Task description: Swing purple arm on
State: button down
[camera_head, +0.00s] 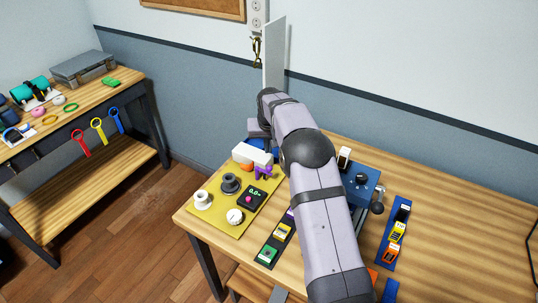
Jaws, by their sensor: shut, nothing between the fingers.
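A small dark purple piece (263,172) with two short legs stands at the back of the yellow board (217,213), beside a white block (250,154) and an orange ball. It may be the purple arm, but it is too small to be sure. A second purple patch (290,214) shows on the dark strip beside my arm, partly covered by it. My arm rises from the bottom, bends, and ends in a lilac-grey wrist above the back of the board. The gripper fingers do not show, so their distance from the purple piece cannot be told.
The yellow board also holds a white spool (203,200), a dark spool (230,183), a white dial (235,216) and a black display box (250,196). A blue box (357,186) stands right of my arm. Bare wood (450,215) lies at the right. A side bench (120,85) stands left.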

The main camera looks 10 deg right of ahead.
jog(key=shift+s+a+f+p, duration=0.15)
jog(key=shift+s+f+p, duration=0.5)
jog(key=shift+s, duration=0.15)
jog(key=shift+s+a+f+p, duration=0.15)
jog(key=shift+s+f+p, duration=0.45)
jog(key=shift+s, duration=0.2)
